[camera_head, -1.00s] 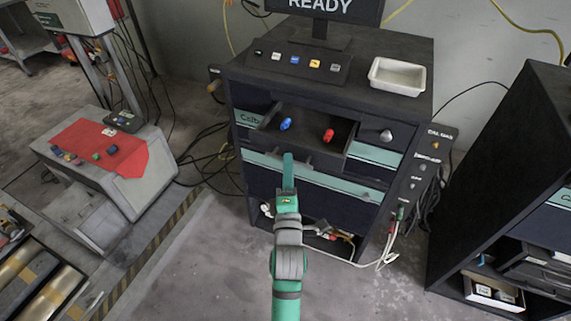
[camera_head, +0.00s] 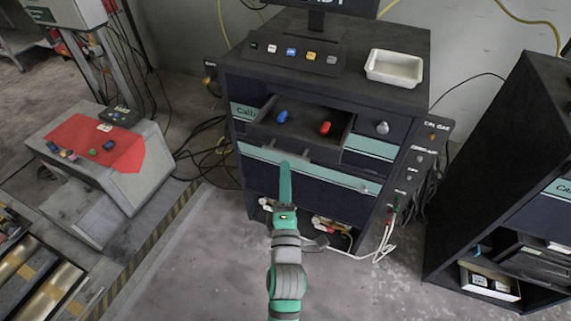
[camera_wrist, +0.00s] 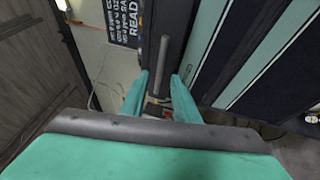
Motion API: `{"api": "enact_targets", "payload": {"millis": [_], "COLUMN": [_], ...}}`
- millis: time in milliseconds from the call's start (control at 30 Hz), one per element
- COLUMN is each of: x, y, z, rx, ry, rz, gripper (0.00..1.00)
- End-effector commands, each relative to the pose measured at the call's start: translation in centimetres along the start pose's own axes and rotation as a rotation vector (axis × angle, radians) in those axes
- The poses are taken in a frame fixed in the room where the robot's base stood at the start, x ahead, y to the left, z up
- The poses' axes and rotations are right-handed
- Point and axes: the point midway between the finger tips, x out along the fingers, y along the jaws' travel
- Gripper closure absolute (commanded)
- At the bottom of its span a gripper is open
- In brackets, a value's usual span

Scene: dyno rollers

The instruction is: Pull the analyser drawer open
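The analyser drawer (camera_head: 300,137) is in the upper part of the dark cabinet in the head view. It stands partly out, with its inside showing. A blue item (camera_head: 282,117) and a red item (camera_head: 325,128) lie in it. My gripper (camera_head: 285,165) is just in front of and below the drawer front. In the wrist view my gripper (camera_wrist: 161,80) is open, with a gap between its green fingers. A grey bar handle (camera_wrist: 163,63) shows in line with that gap, seemingly just beyond the fingertips. I cannot tell whether anything touches it.
A white tray (camera_head: 394,68) and a row of coloured buttons are on the cabinet top. A grey knob (camera_head: 382,128) is right of the drawer. White cables (camera_head: 385,240) hang at the cabinet's lower right. Another dark cabinet stands at right. Floor in front is clear.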

Motion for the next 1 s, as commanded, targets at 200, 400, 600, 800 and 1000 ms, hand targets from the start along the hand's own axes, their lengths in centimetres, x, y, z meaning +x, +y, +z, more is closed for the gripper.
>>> {"api": "enact_targets", "payload": {"millis": [200,400,600,800,1000], "x": [-3.3,-4.9,-5.3,-5.3,-5.3], "y": [-0.1,0.0,0.0,0.0,0.0], "z": [-0.1,0.1,0.1,0.1,0.1], "rx": [0.000,-0.001,-0.002,-0.002,-0.001], "ry": [0.002,-0.001,-0.003,-0.003,-0.002], "rz": [-0.002,0.000,0.000,0.000,0.000], "gripper": [0.72,0.72,0.72,0.72,0.72]}}
